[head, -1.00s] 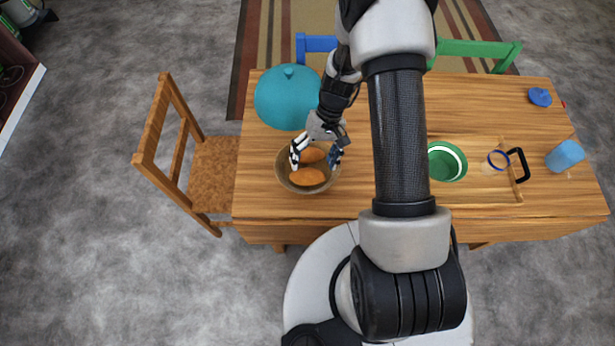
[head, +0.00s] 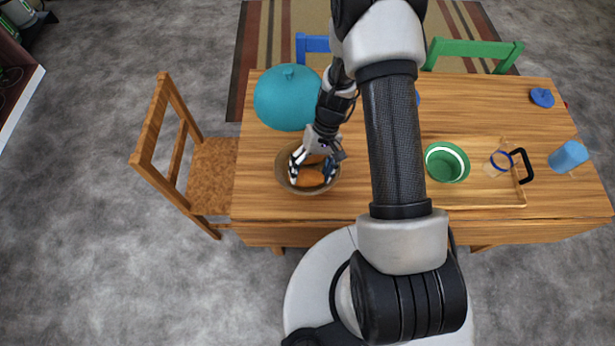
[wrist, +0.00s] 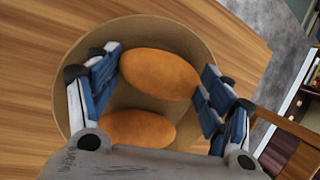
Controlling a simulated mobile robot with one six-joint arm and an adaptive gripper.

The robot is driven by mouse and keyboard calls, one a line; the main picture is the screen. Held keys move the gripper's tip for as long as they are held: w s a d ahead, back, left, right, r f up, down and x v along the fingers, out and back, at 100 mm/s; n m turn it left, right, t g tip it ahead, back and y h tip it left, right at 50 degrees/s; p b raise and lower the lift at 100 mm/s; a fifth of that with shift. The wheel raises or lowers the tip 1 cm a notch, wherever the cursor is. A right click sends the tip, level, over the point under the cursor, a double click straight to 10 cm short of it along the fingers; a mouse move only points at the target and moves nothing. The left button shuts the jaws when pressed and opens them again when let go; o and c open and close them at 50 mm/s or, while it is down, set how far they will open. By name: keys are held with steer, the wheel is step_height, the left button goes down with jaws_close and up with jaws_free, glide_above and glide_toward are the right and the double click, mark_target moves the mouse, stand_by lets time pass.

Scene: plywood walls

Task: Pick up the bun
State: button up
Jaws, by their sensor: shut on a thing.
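Two brown-orange oval buns lie in a round tan bowl (head: 281,178) at the left part of the table. My gripper (wrist: 160,75) reaches down into the bowl and is shut on the near bun (head: 311,178), with a blue-padded finger on each side. In the wrist view this held bun (wrist: 158,72) is the upper one. The other bun (wrist: 140,130) lies beside it, below my palm, and is partly covered by my gripper. In the head view my gripper hides most of that far bun. The held bun appears still inside the bowl.
A teal dome-shaped object (head: 287,98) stands just behind the bowl. A wooden tray (head: 490,198) at right carries a green bowl (head: 446,163) and a clear mug (head: 499,162). A blue cup (head: 567,156) is at the right edge. A wooden chair (head: 160,140) stands left.

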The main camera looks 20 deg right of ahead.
mark_target(311, 173)
steer(key=shift+r, duration=0.1)
step_height(311, 173, up, 20)
steer(key=p, duration=0.5)
steer(key=shift+f+p, duration=0.2)
steer(key=shift+p, duration=0.15)
steer(key=shift+c, duration=0.2)
steer(key=shift+r, duration=0.15)
